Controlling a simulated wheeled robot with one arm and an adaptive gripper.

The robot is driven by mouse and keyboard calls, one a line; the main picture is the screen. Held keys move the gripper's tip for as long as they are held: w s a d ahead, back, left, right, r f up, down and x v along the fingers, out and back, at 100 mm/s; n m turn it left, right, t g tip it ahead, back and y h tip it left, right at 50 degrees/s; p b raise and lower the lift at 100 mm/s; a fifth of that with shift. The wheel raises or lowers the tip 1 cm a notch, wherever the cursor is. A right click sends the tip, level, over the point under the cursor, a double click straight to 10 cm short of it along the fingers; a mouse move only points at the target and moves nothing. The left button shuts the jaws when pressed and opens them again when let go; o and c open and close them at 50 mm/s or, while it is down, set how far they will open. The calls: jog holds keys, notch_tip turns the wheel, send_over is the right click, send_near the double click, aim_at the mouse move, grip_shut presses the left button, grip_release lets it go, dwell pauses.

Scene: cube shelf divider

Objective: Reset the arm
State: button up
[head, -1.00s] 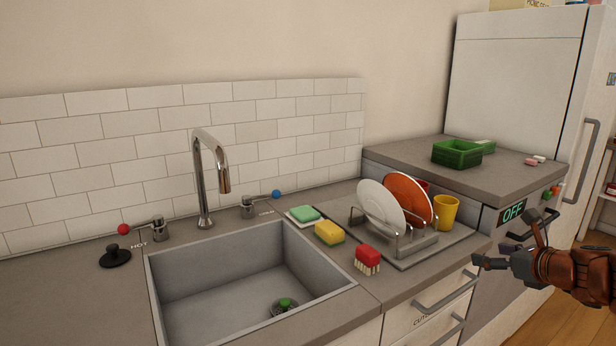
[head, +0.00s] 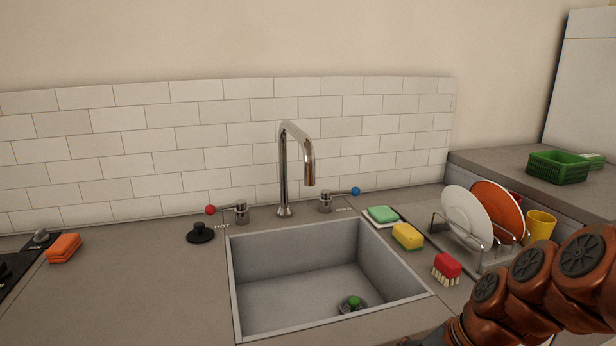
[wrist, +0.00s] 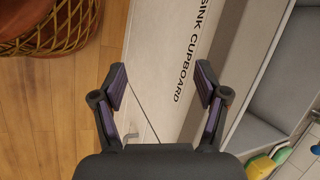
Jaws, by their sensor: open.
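My gripper (wrist: 160,90) is open and empty in the wrist view, its two fingers well apart. It is over the front of a cupboard door (wrist: 165,60) marked "SINK CUPBOARD", with wooden floor (wrist: 60,115) to the left. In the head view my arm comes in at the lower right, and the fingers are not clearly seen there.
The sink (head: 310,290) is in the middle of the counter, with a tap (head: 284,170) behind it. A red brush (head: 447,266), a yellow sponge (head: 407,236) and a dish rack with plates (head: 468,222) are to the right.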

jog(key=s+d+f+n+g+h, duration=0.1)
jog(key=s+f+n+g+h, duration=0.15)
jog(key=s+n, duration=0.45)
jog(key=s+f+n+g+h, duration=0.1)
jog(key=s+n+g+h, duration=0.2)
jog(key=s, duration=0.7)
notch_tip(320, 180, up, 13)
jog(key=w+t+p, duration=0.1)
jog(key=p, duration=1.1)
jog(key=shift+n, duration=0.4)
jog(key=shift+f+t+y, duration=0.1)
jog(key=shift+t+y, duration=0.15)
